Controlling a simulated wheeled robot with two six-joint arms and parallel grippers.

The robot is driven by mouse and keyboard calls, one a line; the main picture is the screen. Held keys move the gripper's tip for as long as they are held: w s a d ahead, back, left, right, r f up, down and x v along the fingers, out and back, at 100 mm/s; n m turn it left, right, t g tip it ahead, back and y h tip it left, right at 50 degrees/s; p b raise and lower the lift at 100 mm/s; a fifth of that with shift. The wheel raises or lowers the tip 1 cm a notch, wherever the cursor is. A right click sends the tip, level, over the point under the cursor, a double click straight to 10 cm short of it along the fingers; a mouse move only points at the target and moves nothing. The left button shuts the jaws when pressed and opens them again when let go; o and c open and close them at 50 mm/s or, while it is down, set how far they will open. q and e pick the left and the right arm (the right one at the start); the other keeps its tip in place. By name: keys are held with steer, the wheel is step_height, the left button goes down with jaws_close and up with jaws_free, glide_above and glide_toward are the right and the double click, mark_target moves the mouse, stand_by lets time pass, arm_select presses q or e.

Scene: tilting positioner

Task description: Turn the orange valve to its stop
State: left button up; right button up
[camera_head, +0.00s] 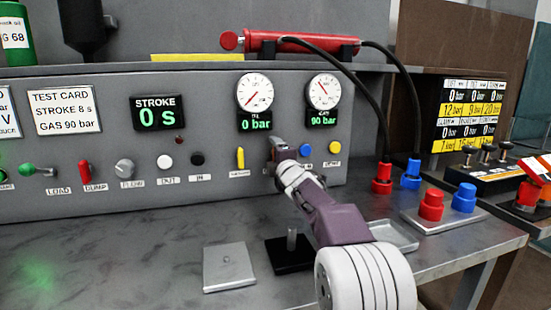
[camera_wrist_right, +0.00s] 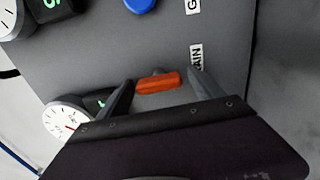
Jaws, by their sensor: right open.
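The orange valve (camera_wrist_right: 158,83) shows in the right wrist view as a short bar handle on the grey panel. My right gripper (camera_wrist_right: 162,78) is open, with one finger on each side of the handle. Whether the fingers touch it I cannot tell. In the head view my right gripper (camera_head: 279,148) is at the panel, below and between the two gauges, and it hides the valve. My left gripper is not in view.
A yellow lever (camera_head: 240,158) is left of my right gripper, and a blue button (camera_head: 306,149) and a yellow button (camera_head: 335,147) are close on its right. A silver plate (camera_head: 229,267) and a black block (camera_head: 288,258) with a pin are on the bench below.

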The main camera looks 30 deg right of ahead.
steer(key=v, duration=0.9)
